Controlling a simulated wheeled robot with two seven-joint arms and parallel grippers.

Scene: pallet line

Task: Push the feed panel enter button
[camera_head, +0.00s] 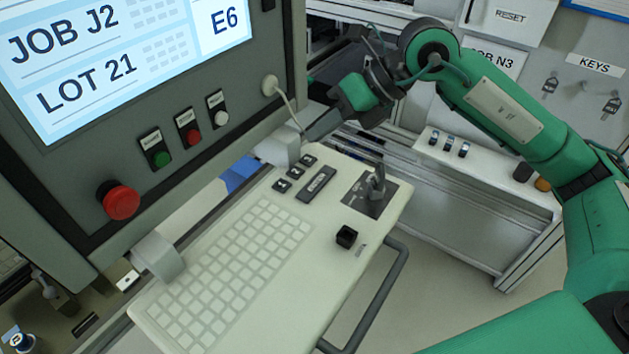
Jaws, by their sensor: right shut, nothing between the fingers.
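The light keyboard panel (325,210) juts out below the screen housing. A raised square black button (347,237) stands near its right edge, with a small label beside it that I cannot read. Several small dark keys (295,172) and a long dark key (316,184) sit near the panel's far end. I cannot tell by lettering which one is the enter button. My right gripper (310,134) is shut and empty, beyond the panel's far end near the screen housing. It is apart from the black button. My left gripper is not in view.
A small joystick (376,184) stands on a dark plate at the panel's right. A grey handle bar (385,295) runs along its edge. The screen housing carries a red mushroom button (120,200) and green (161,158), red (193,136) and white (221,118) buttons.

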